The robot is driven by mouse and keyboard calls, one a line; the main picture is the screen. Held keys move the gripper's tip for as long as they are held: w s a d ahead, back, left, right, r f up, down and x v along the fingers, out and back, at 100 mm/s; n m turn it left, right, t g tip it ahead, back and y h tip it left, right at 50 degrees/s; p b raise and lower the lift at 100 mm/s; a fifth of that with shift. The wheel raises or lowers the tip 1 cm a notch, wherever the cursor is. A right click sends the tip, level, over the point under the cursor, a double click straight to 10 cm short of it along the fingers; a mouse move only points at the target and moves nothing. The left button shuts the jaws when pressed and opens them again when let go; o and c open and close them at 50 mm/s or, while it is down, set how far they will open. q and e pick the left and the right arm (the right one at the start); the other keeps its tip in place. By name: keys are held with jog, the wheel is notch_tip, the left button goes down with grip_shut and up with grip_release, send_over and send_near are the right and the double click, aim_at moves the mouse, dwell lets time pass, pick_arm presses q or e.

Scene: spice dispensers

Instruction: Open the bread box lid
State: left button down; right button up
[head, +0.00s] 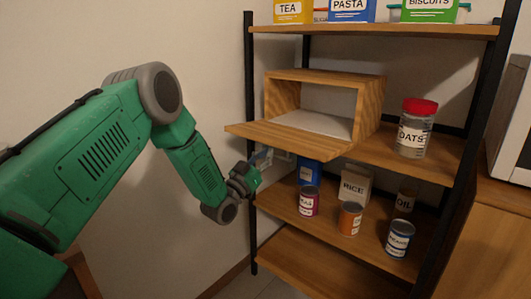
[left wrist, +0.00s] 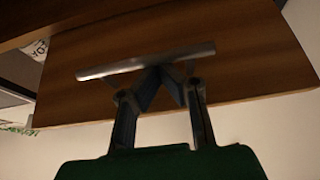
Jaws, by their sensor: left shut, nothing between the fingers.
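The wooden bread box (head: 368,105) stands on the middle shelf. Its lid (head: 285,140) is swung down and out toward the front, lying nearly level, and the pale inside of the box shows. My left gripper (head: 268,157) is under the front left part of the lid. In the left wrist view, the lid's wooden face (left wrist: 240,65) fills most of the picture, with a metal bar handle (left wrist: 145,62) on it. The shut left fingertips (left wrist: 160,70) are close to the bar with nothing between them; I cannot tell whether they touch it. My right gripper is not in view.
An oats jar (head: 413,135) with a red lid stands right of the box. Below are several cans, a rice box (head: 355,185) and a blue box (head: 309,172). A black shelf post (head: 250,90) is beside my gripper. The wall is at the left.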

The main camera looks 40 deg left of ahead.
pick_arm(q)
jog(key=shift+w+a+f+v, duration=0.2)
jog(key=shift+a+f+v, duration=0.15)
jog(key=shift+v, duration=5.8)
jog(key=s+d+f+g, duration=0.6)
jog(key=d+f+g, duration=0.1)
jog(key=f, duration=0.4)
jog(key=s+d+f+g, duration=0.6)
jog(key=d+f, duration=0.2)
jog(key=f, duration=0.3)
jog(key=s+d+f+g+y, duration=0.1)
jog(key=s+f+g, duration=0.25)
jog(key=s, duration=0.75)
jog(key=s+d+f+g+y, duration=0.15)
jog(key=s+g, duration=0.35)
jog(key=s, duration=0.5)
notch_tip(320, 180, up, 12)
jog(key=s+p, duration=0.1)
jog(key=p, duration=1.1)
jog(key=shift+s+g, duration=0.25)
jog(key=shift+g, duration=0.1)
